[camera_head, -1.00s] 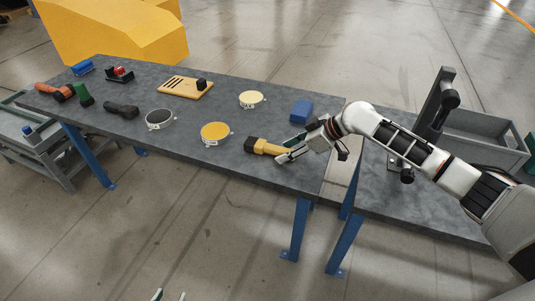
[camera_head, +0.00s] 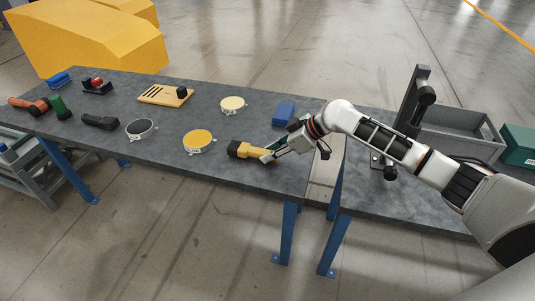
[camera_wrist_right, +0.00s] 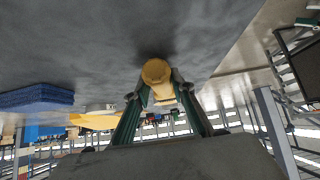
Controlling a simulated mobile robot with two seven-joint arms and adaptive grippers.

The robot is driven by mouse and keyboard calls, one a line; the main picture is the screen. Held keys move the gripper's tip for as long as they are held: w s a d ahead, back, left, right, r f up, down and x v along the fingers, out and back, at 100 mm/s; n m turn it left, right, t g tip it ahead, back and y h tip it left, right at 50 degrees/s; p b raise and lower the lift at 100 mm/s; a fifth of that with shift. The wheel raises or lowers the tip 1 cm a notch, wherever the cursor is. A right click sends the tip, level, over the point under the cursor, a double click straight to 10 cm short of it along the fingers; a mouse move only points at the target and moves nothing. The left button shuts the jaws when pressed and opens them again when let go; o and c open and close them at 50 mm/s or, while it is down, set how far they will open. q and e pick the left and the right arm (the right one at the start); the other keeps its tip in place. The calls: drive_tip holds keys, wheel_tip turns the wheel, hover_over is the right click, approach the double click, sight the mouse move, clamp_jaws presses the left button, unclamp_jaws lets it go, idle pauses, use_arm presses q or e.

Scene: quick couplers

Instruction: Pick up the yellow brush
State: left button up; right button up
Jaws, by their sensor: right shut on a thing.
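The yellow brush (camera_head: 252,150) has a black end at its left and lies at or just above the grey table near its front right edge; I cannot tell whether it touches the top. My right gripper (camera_head: 270,153) is shut on its yellow handle. In the right wrist view, the round yellow handle end (camera_wrist_right: 157,71) sits between the two green-edged fingers (camera_wrist_right: 160,95), and the black end is hidden. My left gripper is not in view.
A yellow-topped round tin (camera_head: 200,141) stands left of the brush, with a pale-topped tin (camera_head: 233,104) behind. A blue block (camera_head: 283,113) lies behind my right gripper. A black clamp stand (camera_head: 413,110) and a grey crate (camera_head: 462,133) are at the right.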

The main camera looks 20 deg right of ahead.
wheel_tip(320, 180, up, 19)
drive_tip(key=p, duration=0.2)
drive_tip(key=shift+r, duration=0.1)
